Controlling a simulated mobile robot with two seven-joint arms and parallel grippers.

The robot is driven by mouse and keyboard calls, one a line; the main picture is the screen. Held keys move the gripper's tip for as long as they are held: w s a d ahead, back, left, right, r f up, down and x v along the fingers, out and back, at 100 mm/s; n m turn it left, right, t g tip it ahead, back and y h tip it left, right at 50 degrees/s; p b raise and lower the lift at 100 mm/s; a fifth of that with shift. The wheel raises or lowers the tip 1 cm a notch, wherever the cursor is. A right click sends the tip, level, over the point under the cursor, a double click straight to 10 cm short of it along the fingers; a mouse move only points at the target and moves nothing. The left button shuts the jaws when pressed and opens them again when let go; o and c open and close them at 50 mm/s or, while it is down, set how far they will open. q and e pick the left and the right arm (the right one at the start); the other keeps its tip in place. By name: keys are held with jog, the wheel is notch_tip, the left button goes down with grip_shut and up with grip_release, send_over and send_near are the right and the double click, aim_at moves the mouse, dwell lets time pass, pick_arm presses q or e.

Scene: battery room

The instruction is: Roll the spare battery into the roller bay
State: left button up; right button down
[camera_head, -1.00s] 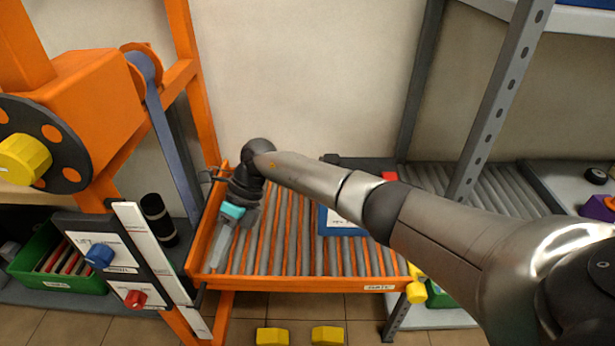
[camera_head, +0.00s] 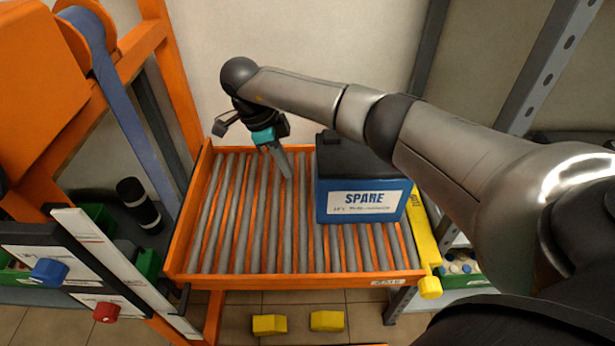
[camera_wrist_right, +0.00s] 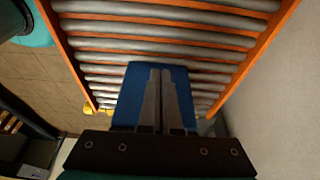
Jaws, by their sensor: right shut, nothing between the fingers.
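The spare battery (camera_head: 364,204) is a blue box with a dark top and a white "SPARE" label. It stands upright on the right half of the orange-framed roller bay (camera_head: 300,282). My right gripper (camera_head: 287,174) is shut and empty, pointing down over the rollers just left of the battery, with a small gap in the head view. In the right wrist view my closed fingers (camera_wrist_right: 160,72) overlap the battery's blue side (camera_wrist_right: 128,96); I cannot tell whether they touch it. My left gripper is out of view.
A yellow bar (camera_head: 422,238) lies along the bay's right end. The left half of the rollers (camera_head: 235,225) is clear. A panel with a blue knob (camera_head: 50,271) and a red knob (camera_head: 106,312) stands at the left. Two yellow blocks (camera_head: 269,324) show below.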

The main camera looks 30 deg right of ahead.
jog(key=b+x, duration=0.1)
jog(key=x, duration=0.2)
jog(key=shift+s+d, duration=0.35)
jog(key=shift+d, duration=0.25)
jog(key=shift+s+d, duration=0.35)
jog(key=shift+d, duration=0.25)
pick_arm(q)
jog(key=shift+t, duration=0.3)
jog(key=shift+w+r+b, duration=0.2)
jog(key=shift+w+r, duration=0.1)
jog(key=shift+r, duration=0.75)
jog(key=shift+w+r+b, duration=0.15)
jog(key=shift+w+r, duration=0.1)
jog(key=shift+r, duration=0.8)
pick_arm(e)
jog(key=shift+s+d, duration=0.3)
jog(key=shift+d, duration=0.2)
